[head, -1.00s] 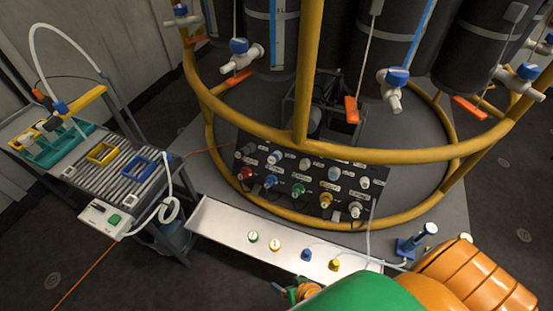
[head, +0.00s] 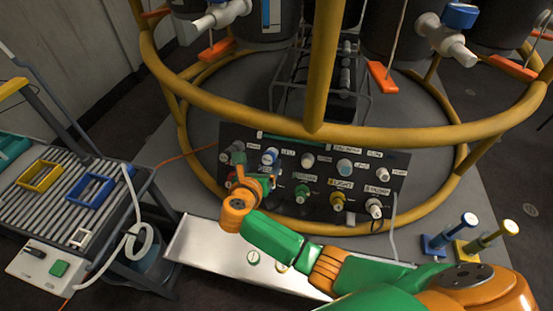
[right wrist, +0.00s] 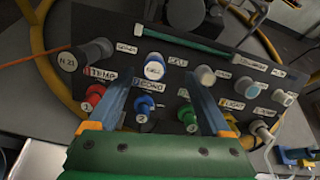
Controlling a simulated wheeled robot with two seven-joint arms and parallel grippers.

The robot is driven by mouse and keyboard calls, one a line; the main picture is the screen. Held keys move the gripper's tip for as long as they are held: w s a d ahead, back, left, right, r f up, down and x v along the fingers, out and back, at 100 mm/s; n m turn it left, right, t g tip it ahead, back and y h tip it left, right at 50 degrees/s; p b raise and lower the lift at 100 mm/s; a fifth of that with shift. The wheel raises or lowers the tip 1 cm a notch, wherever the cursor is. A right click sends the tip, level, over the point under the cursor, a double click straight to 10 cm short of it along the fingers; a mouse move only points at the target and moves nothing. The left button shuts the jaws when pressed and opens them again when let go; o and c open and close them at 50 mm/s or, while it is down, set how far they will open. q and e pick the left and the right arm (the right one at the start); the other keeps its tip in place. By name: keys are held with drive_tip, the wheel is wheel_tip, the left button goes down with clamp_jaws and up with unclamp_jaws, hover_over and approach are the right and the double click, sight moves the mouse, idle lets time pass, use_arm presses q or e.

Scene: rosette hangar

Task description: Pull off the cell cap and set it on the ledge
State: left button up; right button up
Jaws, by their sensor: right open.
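The dark panel (head: 232,140) holds two rows of coloured caps and plugs. In the right wrist view a white-faced cap with a blue rim (right wrist: 154,67) sits above the COND label. A blue plug (right wrist: 144,103) is below that label, between a red plug (right wrist: 95,95) and a green plug (right wrist: 187,116). My right gripper (right wrist: 158,90) is open and empty, its blue fingers either side of the blue plug. In the head view it (head: 266,184) covers part of the panel. The pale ledge (head: 205,243) lies in front, partly behind my right arm.
A yellow ring frame (head: 290,120) arches over the panel. A ribbed cart (head: 60,205) with yellow and blue trays stands left. Blue (head: 446,238) and yellow (head: 487,241) stands are right.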

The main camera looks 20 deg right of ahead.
sight(267, 160)
drive_tip(key=f+b, duration=0.1)
drive_tip(key=w+f+m+b, duration=0.1)
drive_tip(key=b, duration=0.1)
drive_tip(key=w+d+f+m+g+b, duration=0.1)
drive_tip(key=shift+w+f+y+b, duration=0.2)
drive_tip(key=shift+f+y+b, duration=0.1)
drive_tip(key=shift+f, duration=0.05)
drive_tip(key=b+x, duration=0.3)
drive_tip(key=shift+w+d+f+b, duration=0.15)
drive_tip(key=shift+w+d+b, duration=0.05)
drive_tip(key=shift+b, duration=0.1)
drive_tip(key=shift+w+d+b, duration=0.25)
drive_tip(key=shift+w+b, duration=0.05)
drive_tip(key=shift+w, duration=0.1)
use_arm(q)
drive_tip(key=w+a+f+t, duration=0.1)
drive_tip(key=w+a+f, duration=0.2)
drive_tip(key=w+f, duration=0.2)
wheel_tip(267, 160, down, 4)
drive_tip(key=shift+w+a+r+y, duration=0.1)
drive_tip(key=shift+w+a+y, duration=0.1)
drive_tip(key=shift+a+y, duration=0.15)
drive_tip(key=shift+d, duration=0.1)
drive_tip(key=shift+s+d, duration=0.1)
drive_tip(key=shift+s, duration=0.15)
